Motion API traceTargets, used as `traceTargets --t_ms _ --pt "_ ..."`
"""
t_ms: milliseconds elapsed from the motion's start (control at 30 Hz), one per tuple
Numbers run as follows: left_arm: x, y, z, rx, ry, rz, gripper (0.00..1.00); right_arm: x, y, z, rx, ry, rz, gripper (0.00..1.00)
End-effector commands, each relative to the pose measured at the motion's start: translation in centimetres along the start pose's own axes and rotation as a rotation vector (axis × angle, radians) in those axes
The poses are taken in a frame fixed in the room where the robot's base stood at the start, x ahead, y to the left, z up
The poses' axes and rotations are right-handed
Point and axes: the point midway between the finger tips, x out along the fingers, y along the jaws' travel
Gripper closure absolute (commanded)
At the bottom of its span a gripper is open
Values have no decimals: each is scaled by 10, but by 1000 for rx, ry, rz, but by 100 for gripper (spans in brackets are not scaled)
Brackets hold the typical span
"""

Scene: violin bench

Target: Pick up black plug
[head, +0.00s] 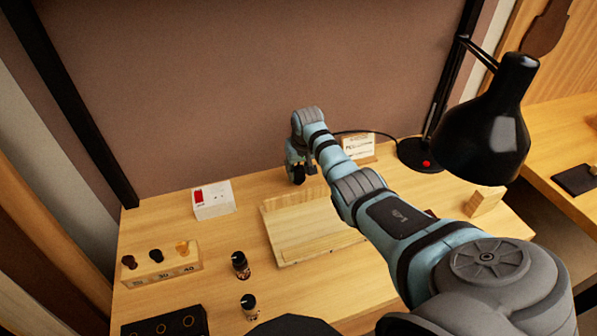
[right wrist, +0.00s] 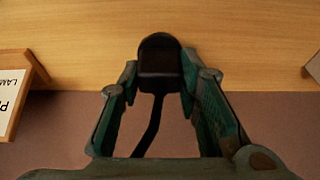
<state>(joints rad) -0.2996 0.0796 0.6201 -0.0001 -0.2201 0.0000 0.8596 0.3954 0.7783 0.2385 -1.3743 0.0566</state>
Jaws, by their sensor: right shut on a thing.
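The black plug (right wrist: 160,60) sits between the fingertips of my right gripper (right wrist: 160,78) in the right wrist view. The fingers press on it from both sides, so the gripper is shut on it. A dark cord runs from the plug back between the fingers. In the head view my right gripper (head: 300,170) is at the back of the bench, with the dark plug (head: 298,176) at its tips. I cannot tell whether the plug touches the bench top. My left gripper is not in view.
A black lamp (head: 490,115) stands at the right, its cord running behind my arm. A small sign (head: 358,149) stands beside the gripper. A wooden tray (head: 285,222), a white box with a red switch (head: 213,200), a numbered block (head: 165,272) and dark bottles (head: 240,265) are nearby.

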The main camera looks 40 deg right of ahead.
Motion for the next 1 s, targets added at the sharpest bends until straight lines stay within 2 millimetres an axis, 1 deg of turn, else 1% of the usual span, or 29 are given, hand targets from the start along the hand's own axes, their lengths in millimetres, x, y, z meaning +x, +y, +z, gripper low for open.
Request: traceTargets --t_ms 67,167,267,400,500,600,700,767,1000 --pt "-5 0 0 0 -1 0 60 -10 0 -4 1 1 0 93" --pt "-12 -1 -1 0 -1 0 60 -30 1 -10 1 4 1 93" --pt "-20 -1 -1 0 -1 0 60 -62 1 -20 0 6 1 93" --pt "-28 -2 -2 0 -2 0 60 -115 0 -37 0 7 0 93" --pt "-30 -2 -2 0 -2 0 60 -147 0 -47 1 6 -1 93" --pt "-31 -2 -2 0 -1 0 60 -170 0 -53 1 3 -1 93" --pt "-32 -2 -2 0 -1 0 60 -183 0 -57 2 1 0 93" --pt "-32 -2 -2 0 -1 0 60 -187 0 -58 2 1 0 93" --pt "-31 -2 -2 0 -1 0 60 -188 0 -58 1 0 0 93"
